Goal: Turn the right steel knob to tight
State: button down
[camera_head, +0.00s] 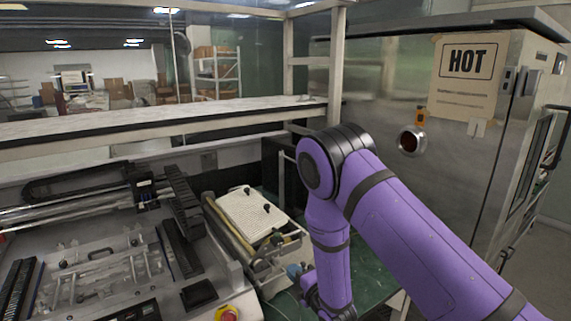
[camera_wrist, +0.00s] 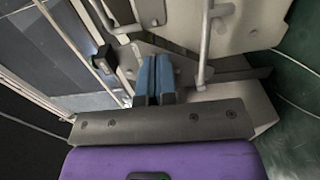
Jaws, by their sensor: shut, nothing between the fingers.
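The small printing unit (camera_head: 250,262) with a white perforated plate (camera_head: 250,212) stands left of my arm in the head view. I cannot clearly make out the right steel knob; small round metal heads (camera_wrist: 155,22) show on the unit's pale metal part in the wrist view, but I cannot tell if one is the knob. My gripper (camera_wrist: 156,78) has blue fingers, shut together and empty, over the unit's metal edge. In the head view the blue fingertips (camera_head: 293,271) show low at the unit's right side. Whether they touch anything is unclear.
A larger machine (camera_head: 90,265) with black rails fills the left, with a red and yellow button (camera_head: 229,314) at its front. A metal rod (camera_wrist: 205,45) stands close to my fingers. A steel cabinet marked HOT (camera_head: 468,62) rises on the right. Green surface (camera_head: 375,285) lies behind my arm.

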aim_at(275, 261)
jog(key=shift+v, duration=1.5)
jog(key=shift+w+a+r+n, duration=0.9)
jog(key=shift+a+n, duration=0.1)
jog(key=shift+n, duration=0.5)
jog(key=shift+w+a+r+n, duration=0.9)
jog(key=shift+a+n, duration=0.1)
jog(key=shift+n, duration=0.5)
jog(key=shift+w+a+r, duration=0.15)
jog(key=shift+w+r, duration=0.05)
jog(key=shift+w, duration=0.05)
jog(key=shift+a, duration=0.1)
jog(key=shift+d+f, duration=0.3)
